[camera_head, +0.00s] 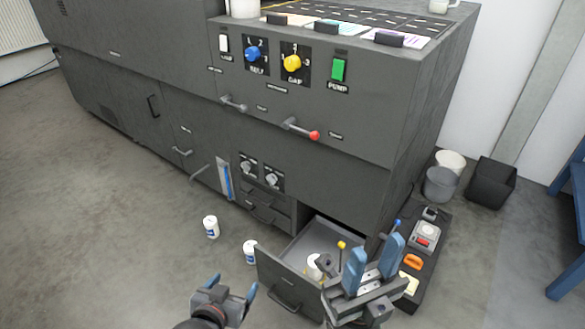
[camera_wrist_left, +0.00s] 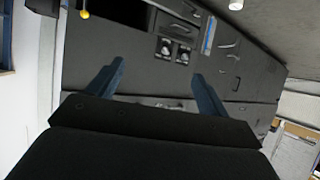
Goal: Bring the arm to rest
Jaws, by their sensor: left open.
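My left gripper (camera_head: 231,292) is low in the head view, left of the open drawer (camera_head: 282,285). Its blue fingers are apart with nothing between them. In the left wrist view its fingers (camera_wrist_left: 153,88) are also spread and empty, with the dark machine front beyond. My right gripper (camera_head: 374,263) is at the drawer's right side in the head view. Its two blue fingers stand up apart, and I see nothing held between them. It hides part of the drawer.
A white can (camera_head: 314,266) is in the drawer. Two more white cans, one farther back (camera_head: 211,228) and one nearer the drawer (camera_head: 250,252), stand on the floor. A dark machine (camera_head: 330,180) with knobs and levers fills the back. Bins (camera_head: 440,184) stand at right. Left floor is clear.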

